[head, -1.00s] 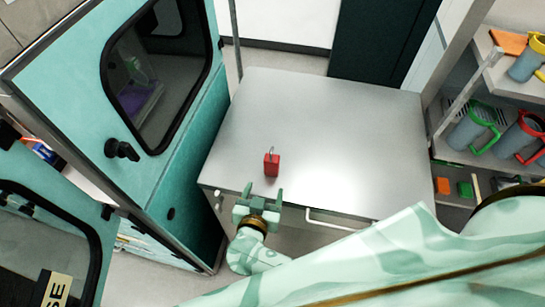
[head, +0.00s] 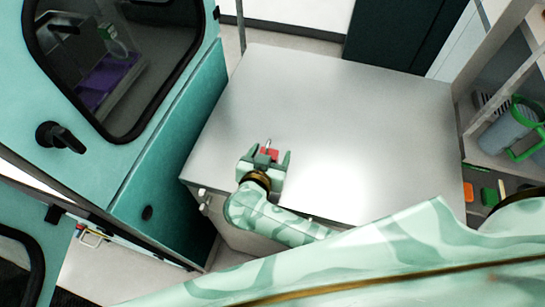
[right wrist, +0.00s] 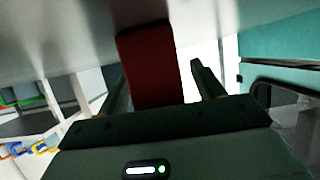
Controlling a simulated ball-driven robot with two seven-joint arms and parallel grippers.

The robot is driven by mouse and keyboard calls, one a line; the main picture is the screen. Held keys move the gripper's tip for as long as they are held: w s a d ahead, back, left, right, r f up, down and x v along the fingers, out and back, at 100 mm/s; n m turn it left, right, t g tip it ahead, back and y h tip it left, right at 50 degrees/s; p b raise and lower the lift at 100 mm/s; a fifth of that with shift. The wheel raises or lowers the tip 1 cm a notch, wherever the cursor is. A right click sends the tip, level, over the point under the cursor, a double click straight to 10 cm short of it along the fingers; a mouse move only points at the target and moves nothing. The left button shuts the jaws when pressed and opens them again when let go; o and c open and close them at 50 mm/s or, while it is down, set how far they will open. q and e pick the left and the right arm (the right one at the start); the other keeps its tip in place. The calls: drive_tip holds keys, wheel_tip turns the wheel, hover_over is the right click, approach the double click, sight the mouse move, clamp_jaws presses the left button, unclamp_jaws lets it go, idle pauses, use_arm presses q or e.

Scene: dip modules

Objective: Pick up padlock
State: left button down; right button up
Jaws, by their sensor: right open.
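The red padlock (head: 270,153) stands on the grey metal table (head: 330,110) near its front left part. In the head view my right gripper covers much of it, and its shackle tip shows just beyond the fingers. My right gripper (head: 268,157) is open, with its fingers pointing toward the padlock. In the right wrist view the padlock's dark red body (right wrist: 152,68) appears between the two fingers, with gaps at its sides, and the fingers do not appear closed on it. My left gripper is not in view.
A teal cabinet with a dark window (head: 120,75) stands left of the table. Shelves at the right hold a grey jug with a green handle (head: 508,130) and small orange and green blocks (head: 489,196). Most of the tabletop behind and right of the padlock is clear.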

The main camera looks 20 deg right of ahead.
drive_tip(key=shift+w+d+f, duration=0.1)
drive_tip(key=shift+w+d, duration=0.1)
drive_tip(key=shift+d, duration=0.05)
drive_tip(key=shift+s+a, duration=0.15)
drive_tip(key=shift+s, duration=0.05)
drive_tip(key=shift+s+a+r, duration=0.1)
drive_tip(key=shift+s+r, duration=0.05)
drive_tip(key=shift+r, duration=0.05)
drive_tip(key=shift+c, duration=1.2)
drive_tip(key=c, duration=0.5)
drive_tip(key=shift+f, duration=0.1)
drive_tip(key=c, duration=0.4)
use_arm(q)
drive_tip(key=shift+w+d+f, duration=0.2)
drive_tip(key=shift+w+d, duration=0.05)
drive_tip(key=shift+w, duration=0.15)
